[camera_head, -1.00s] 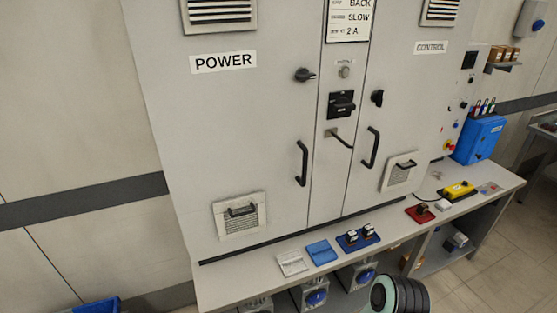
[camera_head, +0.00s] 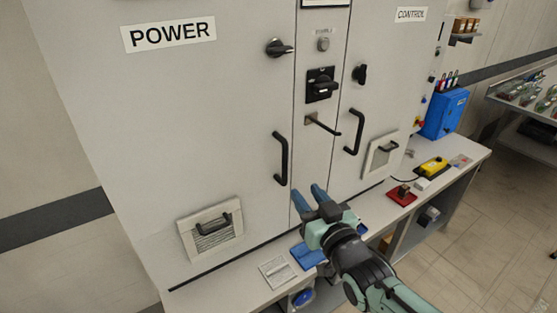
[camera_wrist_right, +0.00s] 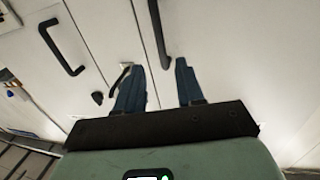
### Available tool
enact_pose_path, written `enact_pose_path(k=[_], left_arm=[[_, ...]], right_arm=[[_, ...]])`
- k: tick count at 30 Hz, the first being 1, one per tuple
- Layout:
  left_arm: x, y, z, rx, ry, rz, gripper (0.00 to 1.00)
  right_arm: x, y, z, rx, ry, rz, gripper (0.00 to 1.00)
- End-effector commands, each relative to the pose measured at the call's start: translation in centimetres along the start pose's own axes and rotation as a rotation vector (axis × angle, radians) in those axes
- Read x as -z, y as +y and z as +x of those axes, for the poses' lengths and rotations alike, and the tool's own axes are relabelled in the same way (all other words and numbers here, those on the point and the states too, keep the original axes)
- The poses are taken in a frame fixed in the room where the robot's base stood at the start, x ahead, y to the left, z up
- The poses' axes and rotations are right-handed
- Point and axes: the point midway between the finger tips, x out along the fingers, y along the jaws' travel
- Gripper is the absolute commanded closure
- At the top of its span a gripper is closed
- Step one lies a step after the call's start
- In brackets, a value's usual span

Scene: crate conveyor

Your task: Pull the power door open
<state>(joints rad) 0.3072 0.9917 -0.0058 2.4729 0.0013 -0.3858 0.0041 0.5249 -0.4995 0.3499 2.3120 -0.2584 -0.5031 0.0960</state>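The power door (camera_head: 200,110) is a large light grey cabinet door, labelled POWER and closed. Its black vertical bar handle (camera_head: 281,160) sits near its right edge, with a black rotary knob (camera_head: 280,47) above. My right gripper (camera_head: 307,192) is in front of the cabinet, just below and to the right of that handle, with blue fingers apart. In the right wrist view my right gripper (camera_wrist_right: 158,68) is open and empty. The power door handle (camera_wrist_right: 159,35) appears ahead, its end between the fingertips in the picture; I see no grip on it. My left gripper is not in view.
The control door has its own handle (camera_head: 354,132). Between the doors are a black switch (camera_head: 320,85) and a projecting lever (camera_head: 323,124). A vent with a handle (camera_head: 211,230) is low on the power door. The bench below holds a red block (camera_head: 401,195) and yellow box (camera_head: 432,167).

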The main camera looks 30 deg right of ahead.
Motion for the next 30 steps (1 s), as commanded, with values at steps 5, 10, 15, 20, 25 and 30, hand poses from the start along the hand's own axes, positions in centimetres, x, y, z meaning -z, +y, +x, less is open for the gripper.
enact_pose_path(k=[5, 10, 15, 20, 25, 30], left_arm=[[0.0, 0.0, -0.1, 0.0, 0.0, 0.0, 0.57], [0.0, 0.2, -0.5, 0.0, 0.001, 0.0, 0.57], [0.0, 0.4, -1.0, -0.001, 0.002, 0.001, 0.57], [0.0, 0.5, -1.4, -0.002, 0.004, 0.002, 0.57], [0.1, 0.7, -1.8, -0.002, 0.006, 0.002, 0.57], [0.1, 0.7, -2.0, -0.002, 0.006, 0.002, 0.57]], right_arm=[[0.8, -0.1, 0.8, -0.001, 0.015, -0.013, 0.62], [0.7, 0.0, 3.8, -0.002, 0.011, -0.009, 0.62], [0.8, 0.1, 7.6, -0.002, 0.013, -0.005, 0.62], [0.8, 0.1, 10.4, -0.002, 0.014, -0.004, 0.62], [0.9, -0.1, 12.3, 0.0, 0.015, -0.007, 0.62], [0.9, 0.0, 13.1, -0.001, 0.015, -0.007, 0.62]])
